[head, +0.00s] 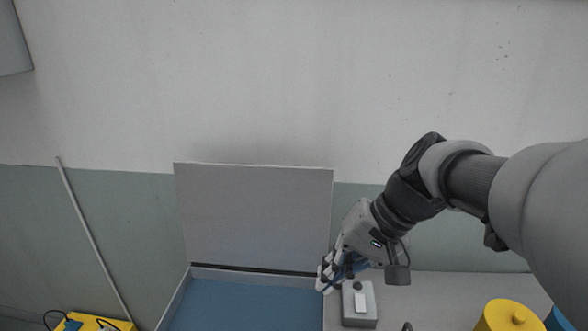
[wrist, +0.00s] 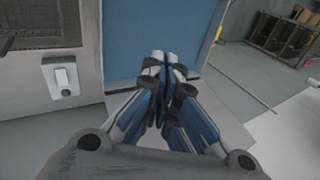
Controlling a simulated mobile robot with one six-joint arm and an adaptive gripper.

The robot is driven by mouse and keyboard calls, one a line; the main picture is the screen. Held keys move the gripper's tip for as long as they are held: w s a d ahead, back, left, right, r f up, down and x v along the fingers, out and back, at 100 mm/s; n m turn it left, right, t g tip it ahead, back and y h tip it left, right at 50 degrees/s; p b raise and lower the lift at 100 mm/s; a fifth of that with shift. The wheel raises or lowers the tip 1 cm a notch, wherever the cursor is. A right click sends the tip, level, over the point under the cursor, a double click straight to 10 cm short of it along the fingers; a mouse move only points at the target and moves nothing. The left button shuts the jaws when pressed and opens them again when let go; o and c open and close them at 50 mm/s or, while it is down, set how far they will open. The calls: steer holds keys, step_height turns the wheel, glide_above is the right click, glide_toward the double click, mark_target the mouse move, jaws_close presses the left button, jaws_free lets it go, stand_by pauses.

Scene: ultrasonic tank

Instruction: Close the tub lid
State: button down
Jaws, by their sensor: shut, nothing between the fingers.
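The tub (head: 174,304) has pale grey walls and a flat blue inside. Its grey lid (head: 255,215) stands upright, raised along the tub's back edge. My gripper (head: 325,284) is shut and empty, at the tub's right rim, near the lid's lower right corner. I cannot tell whether it touches the rim. In the wrist view my closed gripper (wrist: 166,66) is in front of the blue inside of the tub, whose pale rim (wrist: 209,35) also shows. The tub's front is cut off in the head view.
A grey box with a white switch (head: 360,300) stands just right of the tub. A yellow round-topped container (head: 507,316) is at the lower right, and a yellow case (head: 92,323) at the lower left. A thin pole (head: 92,240) leans on the wall.

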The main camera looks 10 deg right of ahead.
steer(key=w+d+m+t+y+p, duration=0.1)
steer(key=w+d+y, duration=0.15)
steer(key=w, duration=0.55)
steer(key=w+d+m+y+p, duration=0.1)
steer(key=w+d+y, duration=0.15)
steer(key=w, duration=0.55)
steer(key=w+d+f+m+t+y+p, duration=0.35)
steer(key=w+d+t, duration=0.25)
steer(key=w+d, duration=0.55)
steer(key=a+b, duration=0.2)
steer(key=a, duration=0.6)
steer(key=shift+s+f+n+y, duration=0.15)
steer(key=shift+f+n+y, duration=0.1)
steer(key=shift+n+y, duration=0.2)
steer(key=shift+b, duration=0.4)
